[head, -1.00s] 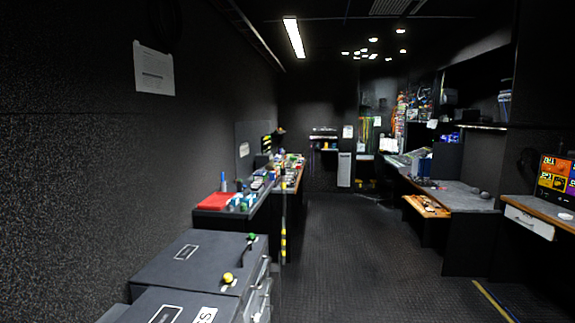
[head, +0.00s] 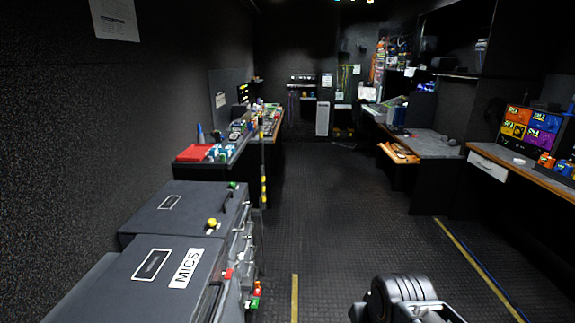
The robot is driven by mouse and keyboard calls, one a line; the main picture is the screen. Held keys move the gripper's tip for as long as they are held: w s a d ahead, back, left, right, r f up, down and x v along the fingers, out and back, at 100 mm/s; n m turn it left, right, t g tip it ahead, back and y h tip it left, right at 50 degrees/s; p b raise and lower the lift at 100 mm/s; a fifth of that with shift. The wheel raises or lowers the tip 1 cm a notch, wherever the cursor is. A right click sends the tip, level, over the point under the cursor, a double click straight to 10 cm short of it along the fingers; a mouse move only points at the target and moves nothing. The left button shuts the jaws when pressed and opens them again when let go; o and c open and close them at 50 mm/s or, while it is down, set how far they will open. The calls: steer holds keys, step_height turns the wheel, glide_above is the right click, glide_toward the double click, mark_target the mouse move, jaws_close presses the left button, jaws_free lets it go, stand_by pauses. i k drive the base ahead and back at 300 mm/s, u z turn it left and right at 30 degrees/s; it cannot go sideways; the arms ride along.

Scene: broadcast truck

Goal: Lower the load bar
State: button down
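What looks like the load bar, a thin upright pole with yellow and black bands (head: 263,188), stands at the aisle end of the left-hand bench in the head view. Its lower end is near the floor. Part of my arm, dark and rounded, shows at the bottom right of centre. My gripper's fingertips are not in view, well away from the pole as far as the picture shows.
Dark cases (head: 190,205), one labelled MICS, stand at the near left, with coloured knobs and latches facing the aisle. The left bench (head: 243,150) holds a red box (head: 195,152) and small items. A desk with a drawer (head: 488,168) stands right. The ribbed floor (head: 330,195) between is clear.

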mark_target(260, 120)
steer(key=z, duration=0.45)
steer(key=i, duration=3.15)
steer(key=u, duration=1.8)
steer(key=i, duration=0.8)
steer(key=u, duration=0.75)
